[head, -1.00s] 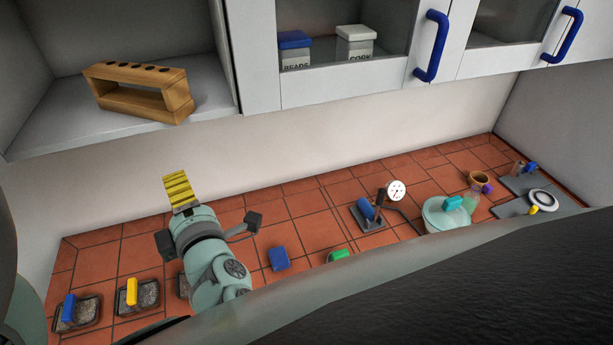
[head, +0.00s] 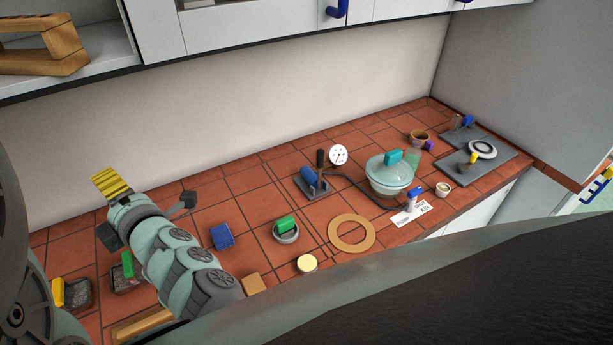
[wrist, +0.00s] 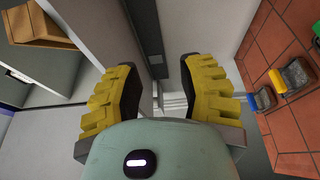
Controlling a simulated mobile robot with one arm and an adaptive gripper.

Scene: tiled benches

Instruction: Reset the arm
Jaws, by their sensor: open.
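My gripper (head: 112,183) has yellow ribbed fingers and hangs above the left part of the red-tiled bench in the head view. In the wrist view the two yellow fingers of my gripper (wrist: 163,88) stand wide apart with nothing between them. My pale green arm reaches up from the bottom of the head view. It hides part of the bench behind it.
A wooden rack (head: 42,50) stands on the shelf at upper left. The tiled bench (head: 228,202) holds a blue block (head: 222,236), a green block in a bowl (head: 285,232), a cork ring (head: 352,233), a press with gauge (head: 312,183) and a lidded glass bowl (head: 390,178).

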